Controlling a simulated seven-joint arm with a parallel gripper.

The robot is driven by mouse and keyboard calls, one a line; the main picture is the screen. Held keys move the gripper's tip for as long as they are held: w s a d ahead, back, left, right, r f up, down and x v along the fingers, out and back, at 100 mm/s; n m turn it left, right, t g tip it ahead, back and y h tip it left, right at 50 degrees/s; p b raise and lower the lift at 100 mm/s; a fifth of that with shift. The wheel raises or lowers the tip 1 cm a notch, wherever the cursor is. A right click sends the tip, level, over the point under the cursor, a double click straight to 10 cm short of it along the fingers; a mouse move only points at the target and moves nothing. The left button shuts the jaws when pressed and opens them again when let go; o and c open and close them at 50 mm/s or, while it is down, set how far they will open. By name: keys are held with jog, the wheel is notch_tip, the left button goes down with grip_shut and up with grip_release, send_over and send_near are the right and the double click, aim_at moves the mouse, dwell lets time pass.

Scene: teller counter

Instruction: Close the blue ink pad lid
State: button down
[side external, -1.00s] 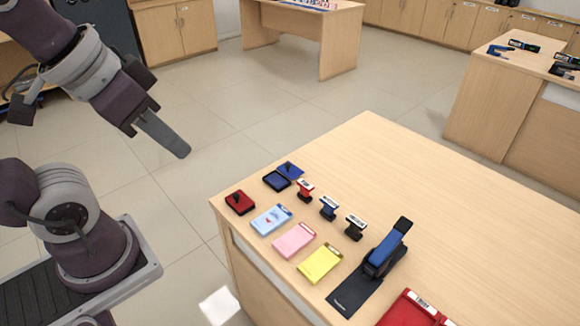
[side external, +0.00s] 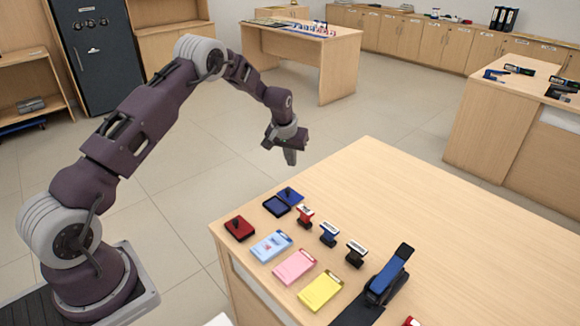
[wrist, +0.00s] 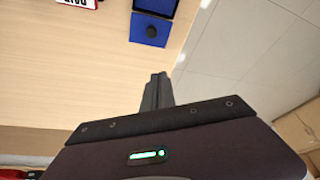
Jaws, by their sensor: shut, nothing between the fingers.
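The blue ink pad (side external: 276,206) lies open near the counter's left corner. Its blue lid (side external: 291,195) is folded back flat on the far side, with a dark knob on it. In the wrist view the lid (wrist: 142,25) shows at the top with its black knob, and part of the dark pad (wrist: 155,6) is cut off by the top edge. My gripper (side external: 290,157) is shut and empty, pointing down beyond the counter's far left edge, apart from the lid. Its fingers (wrist: 158,90) show in the wrist view below the lid.
A closed red ink pad (side external: 239,229) sits at the counter's corner. Red (side external: 305,216), blue (side external: 329,234) and black (side external: 356,254) stamps stand beside the blue pad. Several coloured pads and a stapler (side external: 387,273) lie nearer. The counter's far side (side external: 400,185) is clear.

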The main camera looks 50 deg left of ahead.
send_over(292, 190)
jog(key=w+a, duration=0.1)
jog(key=w, duration=0.1)
notch_tip(292, 190, down, 7)
jog(key=shift+s+f, duration=0.15)
jog(key=s, duration=0.1)
jog(key=s+d, duration=0.1)
jog(key=s, duration=0.1)
jog(key=shift+d+f, duration=0.1)
jog(key=shift+d, duration=0.15)
jog(key=shift+s+d, duration=0.15)
jog(key=shift+s, duration=0.1)
jog(key=s, duration=0.6)
jog(key=shift+s, duration=0.35)
jog(key=shift+f, duration=0.1)
